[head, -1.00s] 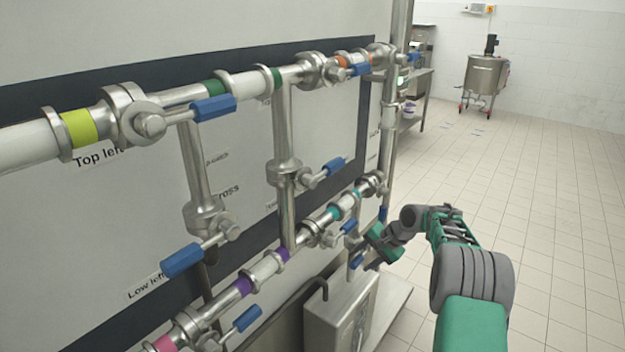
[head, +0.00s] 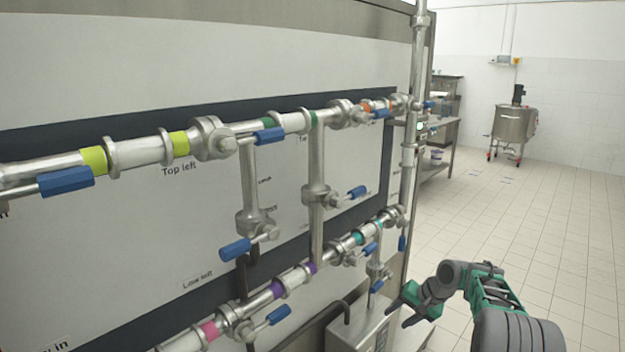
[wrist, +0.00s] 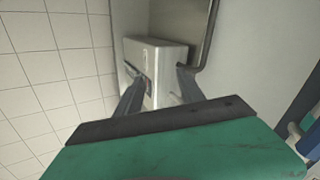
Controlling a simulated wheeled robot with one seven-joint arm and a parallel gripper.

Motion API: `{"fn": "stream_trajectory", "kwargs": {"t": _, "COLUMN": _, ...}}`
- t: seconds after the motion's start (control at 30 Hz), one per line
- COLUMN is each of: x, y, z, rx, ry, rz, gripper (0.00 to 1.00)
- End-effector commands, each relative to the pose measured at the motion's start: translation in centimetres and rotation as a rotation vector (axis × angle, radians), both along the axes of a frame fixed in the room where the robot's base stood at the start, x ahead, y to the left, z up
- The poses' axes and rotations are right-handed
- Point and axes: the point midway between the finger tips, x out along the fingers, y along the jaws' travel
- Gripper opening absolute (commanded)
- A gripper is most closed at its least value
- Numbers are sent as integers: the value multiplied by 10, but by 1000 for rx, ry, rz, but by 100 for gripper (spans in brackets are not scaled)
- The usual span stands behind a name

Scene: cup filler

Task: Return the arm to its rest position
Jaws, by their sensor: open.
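My arm is folded at the lower right of the head view, green and dark grey. My gripper (head: 404,308) points left and down, beside the lower right end of the pipework and in front of the steel box. Its two fingers show apart in the wrist view (wrist: 157,90), with nothing between them. The steel box (wrist: 158,60) lies beyond the fingers there. In the head view the gripper looks close to a blue valve handle (head: 376,287), but I cannot tell the exact gap.
A panel (head: 190,225) with steel pipes, colored bands and several blue-handled valves fills the left. A steel table (head: 440,150) and a wheeled tank (head: 514,124) stand at the back. The tiled floor (head: 540,220) to the right is clear.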

Motion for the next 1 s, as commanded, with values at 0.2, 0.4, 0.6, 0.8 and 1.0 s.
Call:
{"fn": "stream_trajectory", "kwargs": {"t": 0.2, "x": -49, "y": -12, "z": -61, "rx": -78, "ry": 107, "rz": 99, "gripper": 46}}
{"fn": "stream_trajectory", "kwargs": {"t": 0.4, "x": -131, "y": -13, "z": -115, "rx": -112, "ry": 275, "rz": 178, "gripper": 46}}
{"fn": "stream_trajectory", "kwargs": {"t": 0.6, "x": -254, "y": -2, "z": -83, "rx": -207, "ry": 445, "rz": 268, "gripper": 46}}
{"fn": "stream_trajectory", "kwargs": {"t": 0.8, "x": -352, "y": 27, "z": -8, "rx": -339, "ry": 487, "rz": 275, "gripper": 46}}
{"fn": "stream_trajectory", "kwargs": {"t": 1.0, "x": -384, "y": 60, "z": 67, "rx": -457, "ry": 303, "rz": 313, "gripper": 46}}
